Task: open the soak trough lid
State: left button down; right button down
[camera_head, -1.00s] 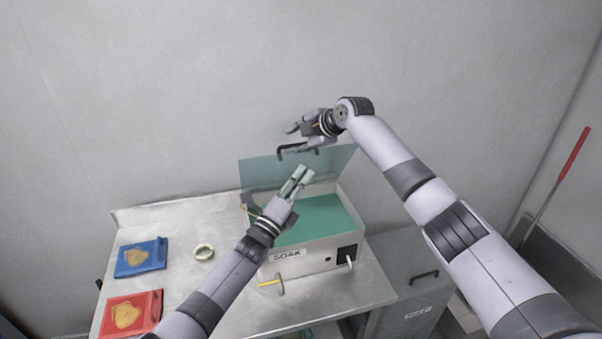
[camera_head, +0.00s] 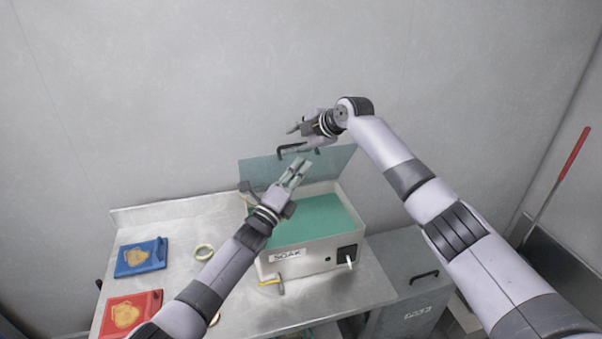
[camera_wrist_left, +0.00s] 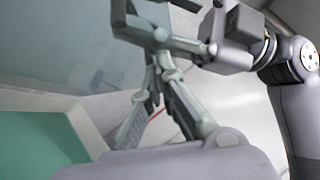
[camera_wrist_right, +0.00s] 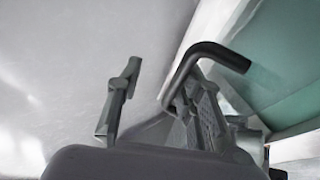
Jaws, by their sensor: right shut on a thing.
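The soak trough (camera_head: 306,261), a pale box labelled SOAK, stands on the metal table. Its lid (camera_head: 333,160), a translucent grey-green panel, is raised at the back, leaving the green top of the trough exposed. The black lid handle (camera_head: 283,151) is at the lid's upper edge; it also shows in the right wrist view (camera_wrist_right: 205,53). My right gripper (camera_head: 299,138) is at this handle and shut on it, though its fingers look spread. My left gripper (camera_head: 301,166) is in front of the lid, above the trough; its fingertips look together, with nothing visible between them.
A blue tray (camera_head: 141,257) and a red tray (camera_head: 130,312) lie at the table's left, with a pale ring (camera_head: 203,252) nearby. A small hammer-like tool (camera_head: 275,283) lies before the trough. A grey bin (camera_head: 408,290) with a black handle stands at the right.

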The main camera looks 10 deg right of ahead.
jog(key=c, duration=1.7)
grip_release()
jog(key=shift+w+r, duration=0.3)
jog(key=shift+r, duration=0.05)
jog(key=shift+w+f, duration=0.25)
jog(key=shift+f, duration=0.1)
jog(key=shift+s, duration=0.15)
jog(key=shift+c, duration=0.6)
jog(key=shift+s+f, duration=0.1)
jog(key=shift+c, duration=0.4)
